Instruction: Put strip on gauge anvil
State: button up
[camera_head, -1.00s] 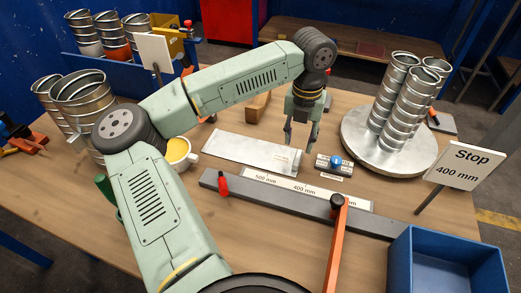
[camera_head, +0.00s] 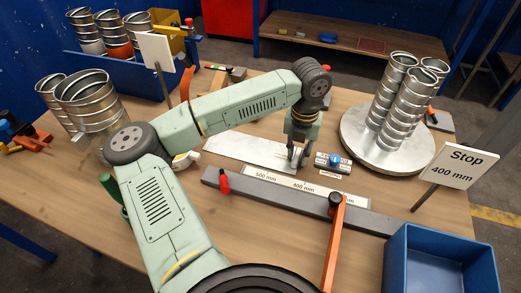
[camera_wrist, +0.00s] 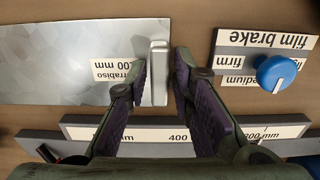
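The strip (camera_head: 240,149) is a flat grey metal sheet lying on the table in the head view. It also shows in the wrist view (camera_wrist: 70,60), with a label reading "400 mm" near its right end. A raised light-grey bar (camera_wrist: 158,72) stands at that end. My gripper (camera_wrist: 161,72) is low over it, its purple-padded fingers on either side of the bar. A gap shows on the right side; contact on the left is unclear. The gauge is a long dark rail (camera_head: 222,190) with a white scale (camera_head: 268,182) in front of the strip. I cannot single out its anvil.
A film brake block with a blue knob (camera_head: 335,160) sits just right of my gripper. Spiral ducts stand on a round plate (camera_head: 350,140) at right. A "Stop 400 mm" sign (camera_head: 460,165), an orange lever (camera_head: 335,245) and a blue bin (camera_head: 440,270) are in front right.

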grip_shut()
dwell(0.4)
